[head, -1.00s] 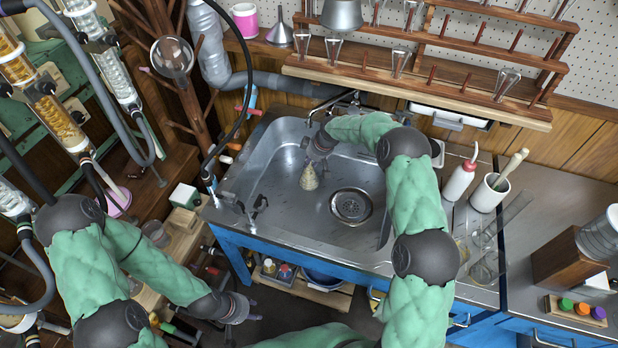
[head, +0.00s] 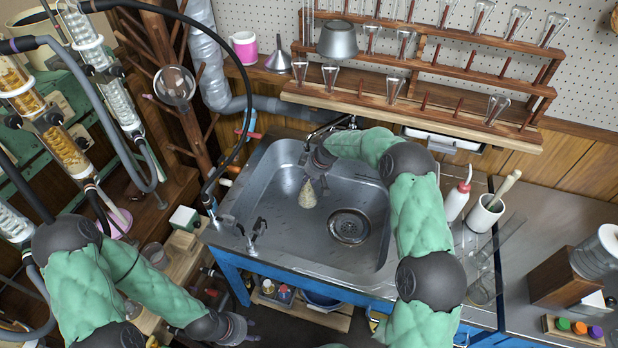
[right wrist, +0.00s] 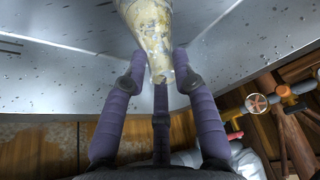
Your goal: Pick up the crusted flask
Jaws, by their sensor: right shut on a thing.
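The crusted flask (head: 308,194) is a small conical flask with a yellowish, flaky crust. In the head view it hangs over the left part of the sink basin, neck up and wide end down. My right gripper (head: 318,166) is above it and shut on its neck. In the right wrist view the purple fingers (right wrist: 160,85) close around the narrow end of the flask (right wrist: 150,35). Whether the flask's base touches the sink floor cannot be told. My left gripper (head: 238,328) is low at the front left, away from the flask; its fingers are too small to read.
The steel sink (head: 270,250) has a drain (head: 349,227) right of the flask and a tap fixture (head: 254,232) at its front left. A wooden rack (head: 420,100) with glassware overhangs behind.

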